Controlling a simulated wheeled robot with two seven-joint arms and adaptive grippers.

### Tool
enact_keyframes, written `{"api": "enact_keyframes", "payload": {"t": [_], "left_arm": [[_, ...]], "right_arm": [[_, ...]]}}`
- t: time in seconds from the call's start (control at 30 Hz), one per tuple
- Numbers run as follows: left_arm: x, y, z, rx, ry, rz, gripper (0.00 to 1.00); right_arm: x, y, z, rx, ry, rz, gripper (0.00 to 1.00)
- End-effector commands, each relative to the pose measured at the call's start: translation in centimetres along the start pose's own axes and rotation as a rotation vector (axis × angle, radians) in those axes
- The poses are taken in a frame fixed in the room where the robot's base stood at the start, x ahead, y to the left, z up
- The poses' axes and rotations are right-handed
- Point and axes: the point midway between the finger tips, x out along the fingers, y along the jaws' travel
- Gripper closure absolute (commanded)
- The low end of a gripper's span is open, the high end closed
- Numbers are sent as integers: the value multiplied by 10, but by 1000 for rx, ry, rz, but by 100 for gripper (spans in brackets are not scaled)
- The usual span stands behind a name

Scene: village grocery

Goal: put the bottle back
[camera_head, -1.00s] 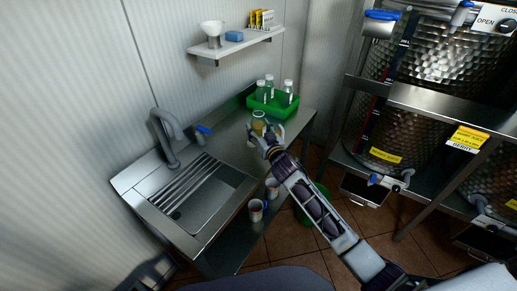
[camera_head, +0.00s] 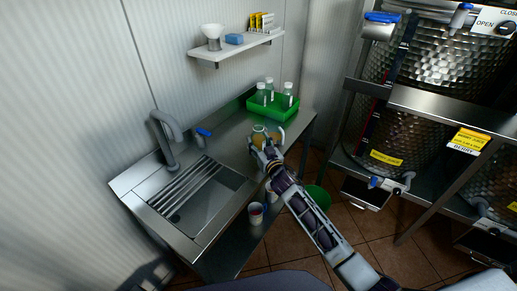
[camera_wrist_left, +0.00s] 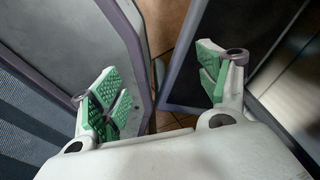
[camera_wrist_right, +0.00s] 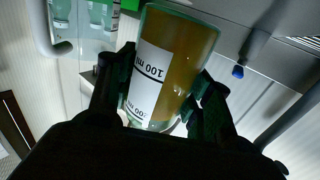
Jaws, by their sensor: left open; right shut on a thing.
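My right gripper (camera_head: 266,147) is shut on a bottle (camera_head: 258,134) of amber liquid, over the steel counter (camera_head: 232,137) in front of the green tray (camera_head: 271,114). In the right wrist view the held bottle (camera_wrist_right: 175,62) fills the jaws, with a white "100 ml" label. I cannot tell whether its base touches the counter. The green tray holds three clear bottles, the left one (camera_head: 261,95), the middle one (camera_head: 269,85) and the right one (camera_head: 288,96). My left gripper (camera_wrist_left: 160,88) is open and empty, away from the counter.
A sink (camera_head: 200,190) with a tap (camera_head: 165,135) takes up the counter's near left. A wall shelf (camera_head: 238,45) hangs above. A cup (camera_head: 255,212) stands below counter level. A green bucket (camera_head: 317,198) is on the floor. Steel tanks (camera_head: 430,60) stand right.

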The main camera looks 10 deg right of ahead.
Motion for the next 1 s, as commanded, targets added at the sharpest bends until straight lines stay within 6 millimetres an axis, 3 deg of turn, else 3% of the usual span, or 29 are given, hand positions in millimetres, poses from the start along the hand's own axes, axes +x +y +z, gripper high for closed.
{"api": "enact_keyframes", "payload": {"t": [0.3,0.8,0.83,1.0], "left_arm": [[5,-4,1,2,0,-4,24],[7,-13,3,5,-2,-14,24],[7,-14,3,5,-2,-14,24],[7,-10,2,3,-1,-11,24]], "right_arm": [[0,0,26,1,2,0,89],[0,0,29,1,3,-1,89],[0,0,31,1,0,0,48],[0,0,30,1,0,0,28]]}}
